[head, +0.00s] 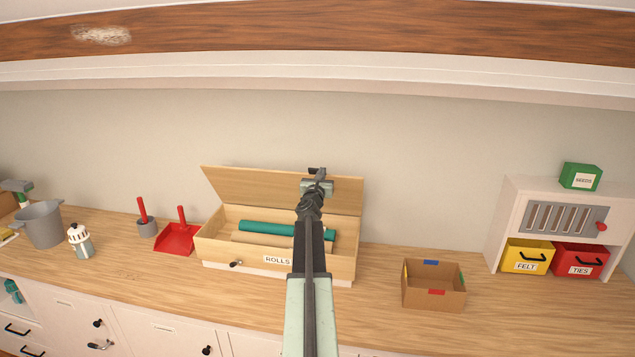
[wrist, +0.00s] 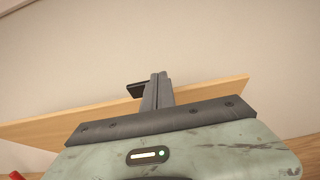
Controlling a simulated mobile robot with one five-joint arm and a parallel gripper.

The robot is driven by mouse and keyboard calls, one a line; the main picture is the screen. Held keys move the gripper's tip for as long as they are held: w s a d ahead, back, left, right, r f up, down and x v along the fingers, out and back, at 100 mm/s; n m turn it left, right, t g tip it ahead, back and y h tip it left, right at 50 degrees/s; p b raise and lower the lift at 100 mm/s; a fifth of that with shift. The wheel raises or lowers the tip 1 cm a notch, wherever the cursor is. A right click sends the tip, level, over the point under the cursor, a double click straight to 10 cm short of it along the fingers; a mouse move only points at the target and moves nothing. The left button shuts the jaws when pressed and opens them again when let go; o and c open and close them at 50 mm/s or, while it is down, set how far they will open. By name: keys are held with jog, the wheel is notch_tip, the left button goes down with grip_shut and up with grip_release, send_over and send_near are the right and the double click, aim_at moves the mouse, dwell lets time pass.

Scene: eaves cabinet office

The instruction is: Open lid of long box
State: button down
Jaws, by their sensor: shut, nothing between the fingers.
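The long wooden box (head: 222,252) labelled ROLLS stands on the wooden counter. Its lid (head: 240,187) is raised and leans back near the wall, so the box is open. A green roll (head: 265,228) lies inside the box. My gripper (head: 317,172) is shut and empty, in front of the raised lid's upper edge in the head view. In the wrist view my gripper (wrist: 158,88) shows against the lid (wrist: 205,92), with the wall beyond. I cannot tell whether the fingers touch the lid. My arm hides part of the box front and lid.
An open cardboard box (head: 434,292) stands to the right on the counter (head: 385,275). A white cabinet (head: 507,205) with yellow and red drawers stands farther right. A red dustpan (head: 175,240), a shaker (head: 80,242) and a grey pot (head: 44,226) are on the left. A beam (head: 250,35) runs overhead.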

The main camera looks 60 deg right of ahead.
jog(key=w+d+r+p, duration=0.3)
jog(key=d+r, duration=0.1)
jog(key=d, duration=0.6)
jog(key=shift+r, duration=0.35)
